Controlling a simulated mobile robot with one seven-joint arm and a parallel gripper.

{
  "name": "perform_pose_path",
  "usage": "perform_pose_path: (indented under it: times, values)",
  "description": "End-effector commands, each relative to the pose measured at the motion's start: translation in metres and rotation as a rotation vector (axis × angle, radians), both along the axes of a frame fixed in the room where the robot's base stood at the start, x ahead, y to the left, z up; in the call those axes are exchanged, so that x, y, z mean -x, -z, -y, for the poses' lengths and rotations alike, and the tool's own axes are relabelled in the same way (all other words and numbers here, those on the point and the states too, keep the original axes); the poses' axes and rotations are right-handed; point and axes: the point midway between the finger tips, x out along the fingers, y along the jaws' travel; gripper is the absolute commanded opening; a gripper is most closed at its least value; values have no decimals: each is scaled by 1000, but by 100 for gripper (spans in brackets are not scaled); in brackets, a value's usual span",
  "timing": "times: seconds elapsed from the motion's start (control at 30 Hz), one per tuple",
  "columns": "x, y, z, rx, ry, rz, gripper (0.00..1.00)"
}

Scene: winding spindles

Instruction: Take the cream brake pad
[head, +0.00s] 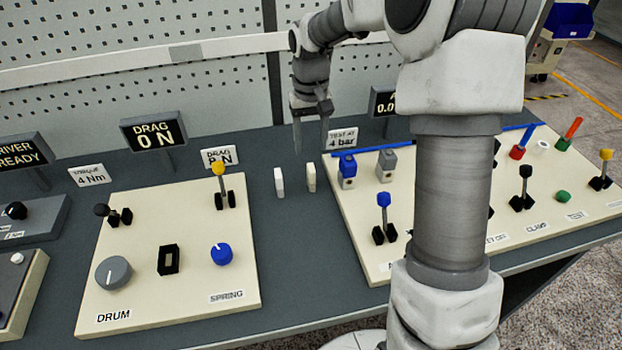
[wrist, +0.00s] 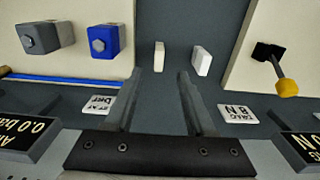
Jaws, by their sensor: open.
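The cream brake pad (head: 311,177) stands upright on the grey bench between the two cream panels. A whiter pad (head: 279,182) stands apart from it, to its left. In the wrist view the cream pad (wrist: 159,56) is beyond the left fingertip, and the white pad (wrist: 202,61) is to its right, beyond the right fingertip. My gripper (head: 311,148) is open and empty, its fingers pointing down above and behind the pads. The wrist view shows my gripper (wrist: 171,74) with clear space between its fingers, touching neither pad.
The right panel holds a blue block (head: 347,172), a grey block (head: 386,166) and a blue lever (head: 384,202) near the cream pad. The left panel has a yellow-knobbed lever (head: 219,171). A "4 bar" sign (head: 342,139) stands close behind. Bare bench lies in front of the pads.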

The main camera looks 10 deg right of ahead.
Motion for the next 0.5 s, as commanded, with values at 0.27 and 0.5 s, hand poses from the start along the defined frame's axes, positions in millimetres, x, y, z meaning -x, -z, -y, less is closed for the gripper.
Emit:
perform_pose_path:
  times: [0.27, 0.5]
  values:
    - [0, 36, 0, 0, 0, 1, 55]
    - [-1, 53, 1, -2, 1, -2, 55]
